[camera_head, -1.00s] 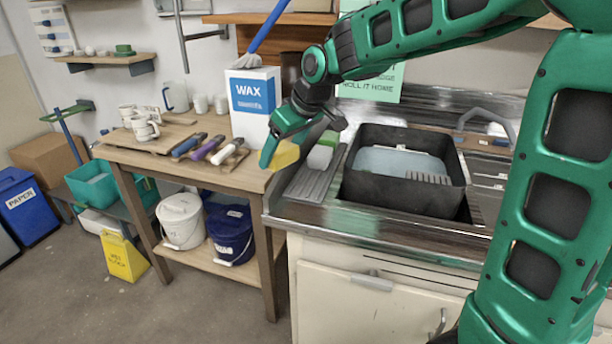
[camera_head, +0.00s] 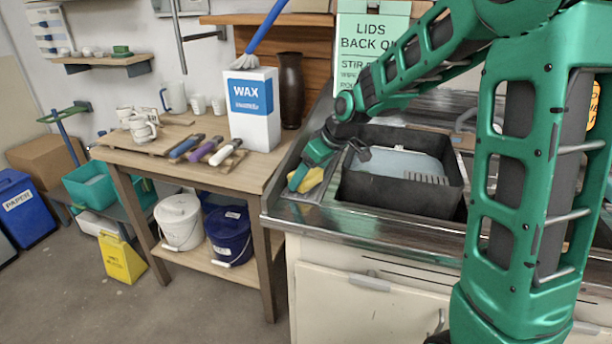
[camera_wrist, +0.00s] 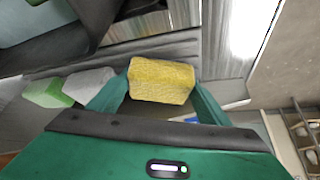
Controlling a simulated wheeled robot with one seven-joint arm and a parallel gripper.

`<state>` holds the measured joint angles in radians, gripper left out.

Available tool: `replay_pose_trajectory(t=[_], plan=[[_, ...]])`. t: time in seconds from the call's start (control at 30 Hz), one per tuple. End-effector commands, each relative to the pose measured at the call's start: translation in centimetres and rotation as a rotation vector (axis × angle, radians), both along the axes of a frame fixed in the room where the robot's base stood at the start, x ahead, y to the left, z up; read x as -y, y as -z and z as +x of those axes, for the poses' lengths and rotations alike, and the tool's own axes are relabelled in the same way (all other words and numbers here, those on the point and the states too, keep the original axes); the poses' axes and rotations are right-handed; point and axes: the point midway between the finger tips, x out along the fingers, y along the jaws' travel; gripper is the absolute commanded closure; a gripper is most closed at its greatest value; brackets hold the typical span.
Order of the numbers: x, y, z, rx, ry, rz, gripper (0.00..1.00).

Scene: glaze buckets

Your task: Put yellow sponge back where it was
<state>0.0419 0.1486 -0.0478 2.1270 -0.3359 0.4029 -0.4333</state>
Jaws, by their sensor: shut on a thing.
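The yellow sponge (camera_head: 311,180) is between the fingers of my gripper (camera_head: 304,178), over the front left part of the sink counter, left of the black basin (camera_head: 390,193). In the wrist view the sponge (camera_wrist: 162,82) is a rough yellow block held between both fingertips. Below it is a grey ribbed surface (camera_wrist: 165,49); I cannot tell whether the sponge touches it.
The black basin holds pale water and stands right of my gripper. The wooden table (camera_head: 262,172) with the white WAX box (camera_head: 255,135) and several brushes adjoins the counter on the left. A dark vase (camera_head: 291,90) stands behind the box.

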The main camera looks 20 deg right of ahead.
Motion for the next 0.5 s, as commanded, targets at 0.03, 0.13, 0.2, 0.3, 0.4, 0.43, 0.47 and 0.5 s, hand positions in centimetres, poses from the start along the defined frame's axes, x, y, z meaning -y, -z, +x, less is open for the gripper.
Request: replay_pose_trajectory(t=[0.03,0.13,0.2,0.3,0.4,0.43,0.47,0.5], plan=[[0.00,-0.02,0.02,0.001,0.000,0.000,0.57],[-0.02,-0.06,0.03,0.001,-0.001,0.000,0.57],[-0.02,-0.05,0.02,0.001,-0.001,0.000,0.57],[-0.02,0.07,0.02,0.001,-0.001,0.000,0.22],[-0.03,0.06,0.02,0.001,-0.001,0.000,0.10],[-0.03,0.05,0.03,0.001,-0.001,0.000,0.10],[-0.02,0.05,0.03,0.001,-0.001,0.000,0.10],[-0.02,0.05,0.03,0.001,-0.001,0.000,0.10]])
